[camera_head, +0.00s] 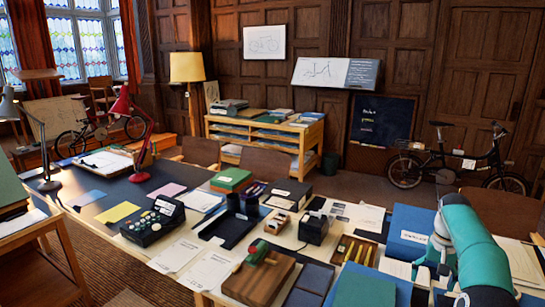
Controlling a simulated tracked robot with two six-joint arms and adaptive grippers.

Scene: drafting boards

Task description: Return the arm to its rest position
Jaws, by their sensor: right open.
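My right arm, teal and dark, comes in at the lower right. Its gripper (432,283) is low over the right end of the desk, open, beside a blue box (408,226) and a teal-green flat board or folder (362,289). My left gripper is not in view.
The desk is crowded: a wooden block with a green-handled item (262,276), a black keypad device (153,222), a black tray (230,227), a red lamp (137,140), papers. Shelves (264,140) and a bicycle (459,165) stand behind.

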